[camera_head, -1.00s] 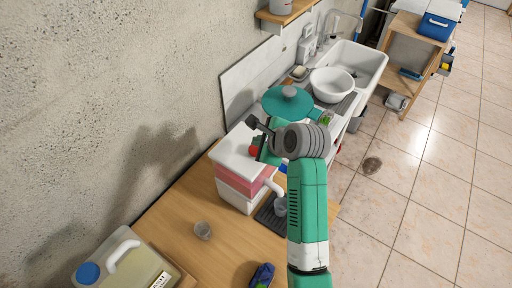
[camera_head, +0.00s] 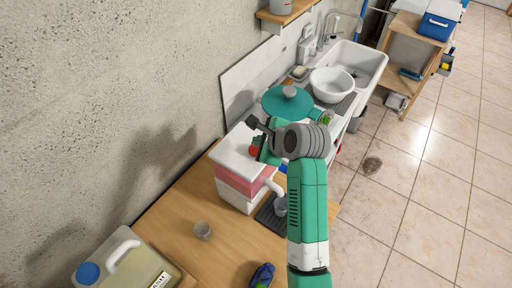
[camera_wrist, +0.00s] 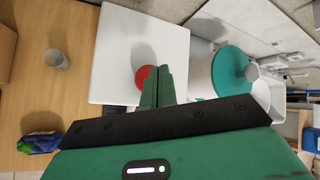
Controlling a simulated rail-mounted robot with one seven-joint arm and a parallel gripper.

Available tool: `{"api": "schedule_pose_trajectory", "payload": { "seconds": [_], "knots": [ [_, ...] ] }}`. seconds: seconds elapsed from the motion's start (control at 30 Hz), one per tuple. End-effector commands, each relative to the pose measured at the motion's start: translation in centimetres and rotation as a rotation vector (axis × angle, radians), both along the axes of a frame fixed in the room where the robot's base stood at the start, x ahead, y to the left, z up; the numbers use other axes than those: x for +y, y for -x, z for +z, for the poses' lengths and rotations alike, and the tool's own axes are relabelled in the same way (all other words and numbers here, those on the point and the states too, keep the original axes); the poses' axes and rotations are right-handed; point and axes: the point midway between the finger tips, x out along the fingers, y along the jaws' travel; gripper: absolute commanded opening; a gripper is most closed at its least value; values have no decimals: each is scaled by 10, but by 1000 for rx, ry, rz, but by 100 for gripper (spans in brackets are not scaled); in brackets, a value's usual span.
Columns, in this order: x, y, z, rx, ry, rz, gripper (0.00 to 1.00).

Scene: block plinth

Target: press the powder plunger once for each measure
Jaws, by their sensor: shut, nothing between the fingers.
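The powder dispenser is a box with a white top (camera_head: 238,150), a pink band (camera_head: 236,178) and a white spout (camera_head: 275,187) at its front. Its red round plunger (camera_head: 253,151) sits on the top and shows in the wrist view (camera_wrist: 140,77), partly hidden by my fingers. My gripper (camera_wrist: 158,72) is shut and empty, its tips at the plunger's right side in the wrist view; I cannot tell if they touch it. A grey cup (camera_head: 281,208) stands below the spout on a dark drip tray (camera_head: 266,220).
Another small grey cup (camera_head: 203,231) stands on the wooden counter (camera_head: 180,216). A jug with a blue cap (camera_head: 120,262) is at lower left, a dark blue item (camera_head: 262,276) at the front edge. A teal-lidded container (camera_head: 288,101) stands beyond the dispenser, before a white bowl (camera_head: 332,84).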

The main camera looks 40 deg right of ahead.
Motion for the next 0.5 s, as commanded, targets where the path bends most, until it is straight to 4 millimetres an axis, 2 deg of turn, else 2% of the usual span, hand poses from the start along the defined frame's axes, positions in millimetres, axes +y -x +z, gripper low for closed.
{"api": "schedule_pose_trajectory", "payload": {
  "seconds": [0.5],
  "knots": [
    [0, 0, -7, 1, -1, 0, 0]
  ]
}}
